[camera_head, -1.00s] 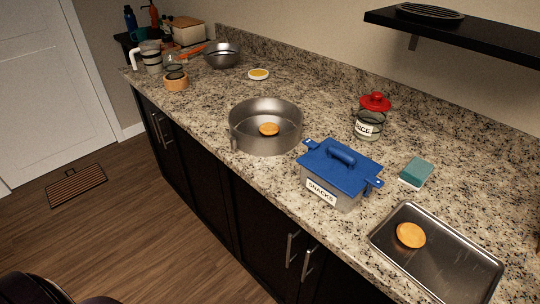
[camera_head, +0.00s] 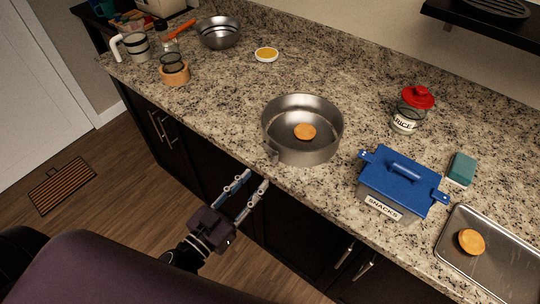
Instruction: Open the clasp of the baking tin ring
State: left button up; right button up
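The baking tin ring (camera_head: 317,148) is a round grey metal ring standing on the granite counter near its front edge. An orange round piece (camera_head: 305,132) lies inside it. A small clasp (camera_head: 271,152) shows on the ring's front left side; I cannot tell its exact state. My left gripper (camera_head: 250,182) is in front of the counter edge, below and left of the clasp. Its two fingers are apart, with nothing between them, and do not touch the ring. My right gripper is not in view.
A grey box with a blue lid labelled SNACKS (camera_head: 402,180) stands right of the ring. Beyond are a red-lidded RICE jar (camera_head: 408,115), a green sponge (camera_head: 462,169) and a metal tray (camera_head: 450,238). The counter left of the ring (camera_head: 225,120) is clear.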

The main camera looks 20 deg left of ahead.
aim_at(273, 157)
pick_arm(q)
jog(key=p+x, duration=0.1)
jog(key=x, duration=0.2)
jog(key=r+p+x, duration=0.1)
jog(key=x, duration=0.2)
jog(key=shift+w+d+r, duration=0.15)
jog(key=shift+w+r, duration=0.05)
jog(key=shift+w, duration=0.05)
jog(key=shift+w+d+f, duration=0.1)
jog(key=shift+w+d, duration=0.05)
jog(key=shift+w, duration=0.5)
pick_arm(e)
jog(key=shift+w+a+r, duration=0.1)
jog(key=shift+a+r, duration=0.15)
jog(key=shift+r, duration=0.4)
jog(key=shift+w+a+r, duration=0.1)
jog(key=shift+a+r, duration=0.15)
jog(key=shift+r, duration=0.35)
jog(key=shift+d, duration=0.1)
pick_arm(q)
grip_shut()
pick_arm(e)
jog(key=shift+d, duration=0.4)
